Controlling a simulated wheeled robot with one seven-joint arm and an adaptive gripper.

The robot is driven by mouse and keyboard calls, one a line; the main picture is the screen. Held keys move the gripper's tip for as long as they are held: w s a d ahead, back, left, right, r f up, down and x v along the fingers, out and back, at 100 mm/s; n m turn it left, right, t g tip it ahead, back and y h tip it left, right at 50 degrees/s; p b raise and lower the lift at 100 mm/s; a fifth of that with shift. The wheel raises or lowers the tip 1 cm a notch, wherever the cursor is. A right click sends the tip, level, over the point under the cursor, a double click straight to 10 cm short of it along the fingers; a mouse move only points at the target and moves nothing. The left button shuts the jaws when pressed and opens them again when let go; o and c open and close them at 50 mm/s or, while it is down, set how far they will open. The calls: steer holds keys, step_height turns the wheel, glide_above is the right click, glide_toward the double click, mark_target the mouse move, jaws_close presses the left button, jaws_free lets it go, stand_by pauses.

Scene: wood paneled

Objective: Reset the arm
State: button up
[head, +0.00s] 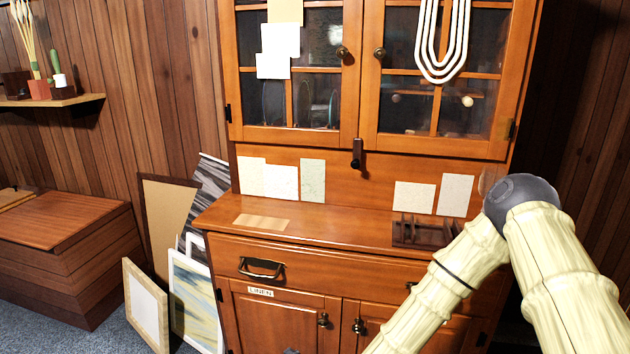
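My arm, with pale bamboo-textured links and a dark grey elbow joint, enters from the lower right. It bends at the elbow, and its forearm slants down and left out of the bottom edge of the head view. My gripper is not clearly in view. A small dark grey shape at the bottom edge, in front of the lower doors, is too cut off to identify. The forearm passes in front of the right side of the wooden hutch (300,246), hiding part of its drawer front and lower right door.
A dark slotted tray (408,231) sits on the hutch counter near my forearm. Framed pictures (193,300) lean at the hutch's left side. A wooden chest (70,270) stands at the far left, below a shelf (55,100) with plants. Blue-grey carpet shows at lower left.

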steer(key=s+d+f+n+g+h, duration=0.3)
steer(key=s+d+f+g, duration=0.1)
steer(key=s+d+f, duration=0.7)
steer(key=s+d+f+n+g+h, duration=0.2)
steer(key=s+d+f+n+g, duration=0.35)
steer(key=s, duration=0.85)
steer(key=s+d+h, duration=0.2)
steer(key=s+d, duration=0.7)
steer(key=d, duration=0.4)
step_height(320, 180, up, 18)
steer(key=p, duration=1.9)
steer(key=shift+w+a, duration=0.2)
steer(key=shift+a, duration=0.05)
steer(key=shift+r+n+g, duration=0.1)
steer(key=shift+n+g, duration=0.15)
